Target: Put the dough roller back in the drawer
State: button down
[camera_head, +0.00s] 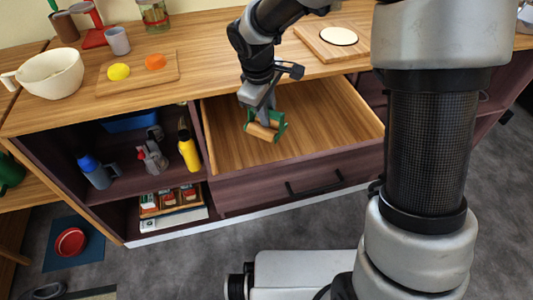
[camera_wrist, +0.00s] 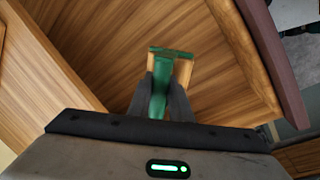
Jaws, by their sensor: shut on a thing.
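The dough roller (camera_head: 262,131) has a light wooden roller and a green frame and handle. My gripper (camera_head: 264,115) is shut on it and points down over the open drawer (camera_head: 325,121). In the wrist view the green handle of the dough roller (camera_wrist: 159,95) sits between the two dark fingers of my gripper (camera_wrist: 163,98). The wooden part shows beside and behind the green frame. The drawer is pulled out and its wooden floor looks otherwise empty. I cannot tell whether the dough roller touches the drawer floor.
The counter (camera_head: 205,45) above holds a cutting board with a lemon and an orange (camera_head: 155,62), a white bowl (camera_head: 50,76) and a grey cup (camera_head: 117,40). Open shelves (camera_head: 135,185) with bottles are left of the drawer. The drawer front (camera_head: 300,180) has a dark handle.

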jog(key=x, duration=0.3)
jog(key=s+b+x, duration=0.1)
jog(key=x, duration=0.2)
jog(key=s+a+b+x, duration=0.1)
jog(key=x, duration=0.2)
jog(key=shift+f, duration=0.3)
